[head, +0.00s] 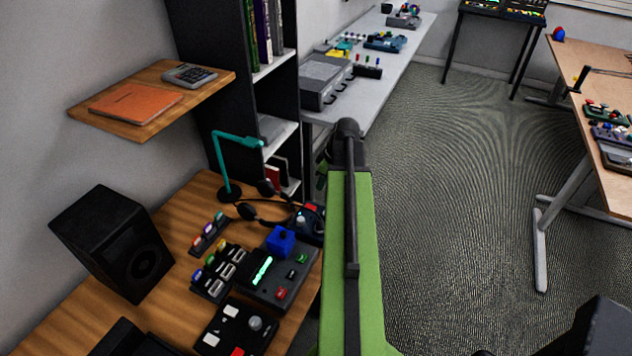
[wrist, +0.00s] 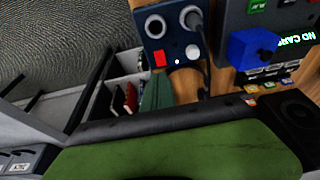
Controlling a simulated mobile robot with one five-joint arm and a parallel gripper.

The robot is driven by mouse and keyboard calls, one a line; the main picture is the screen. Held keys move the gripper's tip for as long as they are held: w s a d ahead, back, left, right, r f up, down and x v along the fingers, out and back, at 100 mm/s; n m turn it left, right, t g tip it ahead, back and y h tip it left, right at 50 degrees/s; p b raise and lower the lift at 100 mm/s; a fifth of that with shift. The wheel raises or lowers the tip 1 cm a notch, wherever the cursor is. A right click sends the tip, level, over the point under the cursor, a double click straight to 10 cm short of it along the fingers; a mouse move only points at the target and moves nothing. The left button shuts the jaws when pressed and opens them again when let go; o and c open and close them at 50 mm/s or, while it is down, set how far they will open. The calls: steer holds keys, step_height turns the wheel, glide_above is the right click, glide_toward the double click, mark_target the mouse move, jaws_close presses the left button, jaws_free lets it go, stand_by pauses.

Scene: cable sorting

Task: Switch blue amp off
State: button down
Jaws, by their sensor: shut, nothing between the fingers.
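The blue amp (head: 316,232) is a small dark blue box at the right edge of the wooden desk, partly hidden behind my green arm in the head view. In the wrist view the blue amp (wrist: 170,30) is near the top. It shows two round grey-rimmed parts, a red switch, a pale knob and a small white dot. A dark cable runs from one round part. I cannot tell the switch's position. My gripper's fingers show in neither view; only my arm's green and dark links show.
Beside the amp is a grey box (head: 256,281) with a lit green display and a blue cube (head: 281,242) on it. Headphones (head: 262,211), a teal lamp (head: 225,165), several switch boxes and a black speaker (head: 112,242) crowd the desk. Open carpet lies right of my arm.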

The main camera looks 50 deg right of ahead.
steer(key=p+v, duration=0.1)
steer(key=v, duration=0.2)
steer(key=w+a+m+g, duration=0.1)
steer(key=w+a, duration=0.3)
steer(key=a, duration=0.5)
steer(key=w+a+g, duration=0.1)
steer(key=w+a, duration=0.3)
steer(key=a, duration=0.5)
steer(key=a+f+m+g+h, duration=0.1)
steer(key=a+m, duration=0.1)
steer(key=a, duration=2.4)
steer(key=shift+a+m, duration=0.3)
steer(key=shift+a, duration=0.1)
